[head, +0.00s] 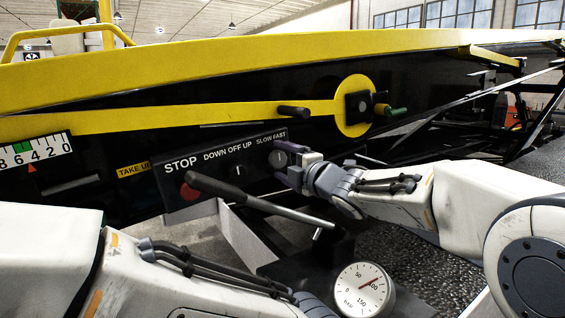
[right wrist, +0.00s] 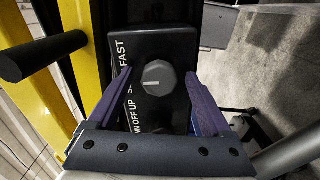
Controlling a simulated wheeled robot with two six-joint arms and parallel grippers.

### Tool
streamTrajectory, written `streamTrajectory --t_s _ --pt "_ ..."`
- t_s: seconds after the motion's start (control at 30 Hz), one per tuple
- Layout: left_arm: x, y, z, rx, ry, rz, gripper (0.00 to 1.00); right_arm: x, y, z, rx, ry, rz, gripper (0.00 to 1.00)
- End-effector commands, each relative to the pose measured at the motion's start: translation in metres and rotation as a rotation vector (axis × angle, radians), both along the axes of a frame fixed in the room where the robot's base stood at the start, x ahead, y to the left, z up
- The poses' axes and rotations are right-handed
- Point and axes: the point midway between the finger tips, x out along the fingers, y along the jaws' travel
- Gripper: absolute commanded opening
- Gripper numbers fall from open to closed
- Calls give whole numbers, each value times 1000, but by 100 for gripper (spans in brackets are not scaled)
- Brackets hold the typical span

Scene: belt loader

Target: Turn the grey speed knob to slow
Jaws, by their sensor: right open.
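The grey speed knob (right wrist: 158,78) is a round dial on the black control panel, beneath the SLOW FAST label. Its white mark points toward the label, roughly between the two words. The knob also shows in the head view (head: 278,158). My right gripper (head: 285,166) is at the panel's right end. In the right wrist view, its open purple fingers (right wrist: 160,84) stand on either side of the knob, with visible gaps. My left arm shows at the lower left of the head view, but its gripper is not in view.
The panel (head: 215,193) also carries a red STOP button (head: 189,191) and a DOWN OFF UP switch (head: 237,170). A long lever (head: 262,205) crosses below it. A pressure gauge (head: 362,290) stands lower down. A dark peg (head: 293,110) juts out above the panel.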

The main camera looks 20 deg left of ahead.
Motion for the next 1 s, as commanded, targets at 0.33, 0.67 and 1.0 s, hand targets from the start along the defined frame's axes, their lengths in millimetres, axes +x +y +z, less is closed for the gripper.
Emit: streamTrajectory --t_s 0.33,0.67,1.0 --pt "0 0 -7 0 0 0 84 -23 -31 0 1 -2 -2 84" --pt "0 0 -10 0 0 0 84 -58 -75 1 0 -1 -1 84" --pt "0 0 -10 0 0 0 84 -64 -83 0 0 0 0 84"
